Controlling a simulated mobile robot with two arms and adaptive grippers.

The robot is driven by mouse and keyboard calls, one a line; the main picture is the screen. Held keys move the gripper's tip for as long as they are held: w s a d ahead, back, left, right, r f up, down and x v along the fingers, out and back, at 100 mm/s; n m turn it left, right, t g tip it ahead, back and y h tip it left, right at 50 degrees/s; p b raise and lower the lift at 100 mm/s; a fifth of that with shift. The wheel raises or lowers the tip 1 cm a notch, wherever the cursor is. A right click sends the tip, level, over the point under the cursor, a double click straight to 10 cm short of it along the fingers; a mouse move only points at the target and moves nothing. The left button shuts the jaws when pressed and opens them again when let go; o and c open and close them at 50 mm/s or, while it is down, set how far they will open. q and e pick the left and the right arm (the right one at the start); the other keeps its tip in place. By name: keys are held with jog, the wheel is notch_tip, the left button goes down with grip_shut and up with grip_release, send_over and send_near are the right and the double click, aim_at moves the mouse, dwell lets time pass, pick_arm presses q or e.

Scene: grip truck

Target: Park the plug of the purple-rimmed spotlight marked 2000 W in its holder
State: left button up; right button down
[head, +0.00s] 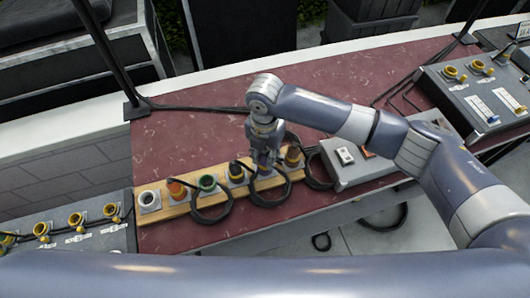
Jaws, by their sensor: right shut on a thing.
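My right gripper (264,160) points down over a wooden board (222,210) with a row of plug holders. It is shut on a plug at the board, right of the middle. The gripper mostly hides this plug, so I cannot tell whether it is seated in a holder. A black cable (286,196) loops below it. No purple-rimmed spotlight or 2000 W mark shows. My left gripper is out of view.
The board lies on a dark red tabletop (190,135). A grey switch box (348,165) stands just right of the board. Grey panels with yellow sockets stand at the lower left (75,235) and far right (475,90). Thin black poles rise from the table's back edge.

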jog(key=shift+f, duration=0.2)
jog(key=c, duration=1.2)
grip_release()
jog(key=shift+o, duration=0.6)
jog(key=shift+o, duration=1)
jog(key=shift+r, duration=0.2)
jog(key=shift+r+p, duration=2.35)
jog(key=shift+p, duration=0.05)
jog(key=shift+s+f, duration=0.1)
